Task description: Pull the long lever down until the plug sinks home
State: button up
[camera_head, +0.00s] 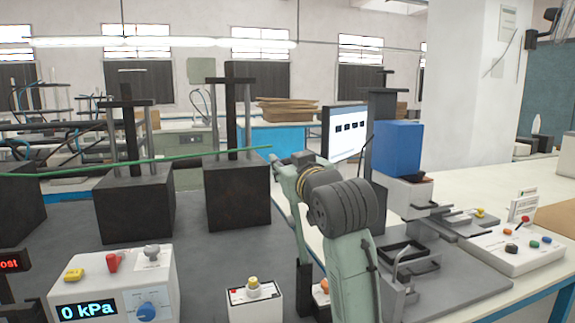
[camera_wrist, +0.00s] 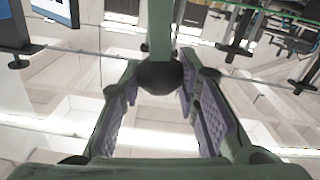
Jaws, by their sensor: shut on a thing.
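In the wrist view the lever (camera_wrist: 160,30) comes straight in from the top and ends in a dark round knob (camera_wrist: 160,77). My gripper (camera_wrist: 158,85) is shut on this knob, with a purple-padded finger on either side. I cannot pick out the plug in either view.
Black blocks with uprights, one left (camera_head: 135,208) and one centre (camera_head: 238,195), stand behind the lever. A white box reading 0 kPa (camera_head: 130,275) is at front left. A blue box (camera_head: 398,150), monitor (camera_head: 345,133) and white control box (camera_head: 515,250) are to the right.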

grip_shut()
jog(key=shift+a, duration=0.15)
jog(key=shift+s+a+f, duration=0.15)
jog(key=shift+a, duration=0.1)
jog(key=s+a+f+n+b, duration=0.3)
jog(key=a+f+n+b, duration=0.25)
jog(key=a+f, duration=0.2)
jog(key=s+a+f+n+b, duration=0.3)
jog(key=a+f+n+b, duration=0.2)
jog(key=a+f+b, duration=0.3)
jog(key=a+f+n+b, duration=0.4)
jog(key=f+b, duration=0.2)
jog(key=f, duration=0.4)
jog(key=shift+s, duration=0.15)
jog(key=shift+f, duration=0.1)
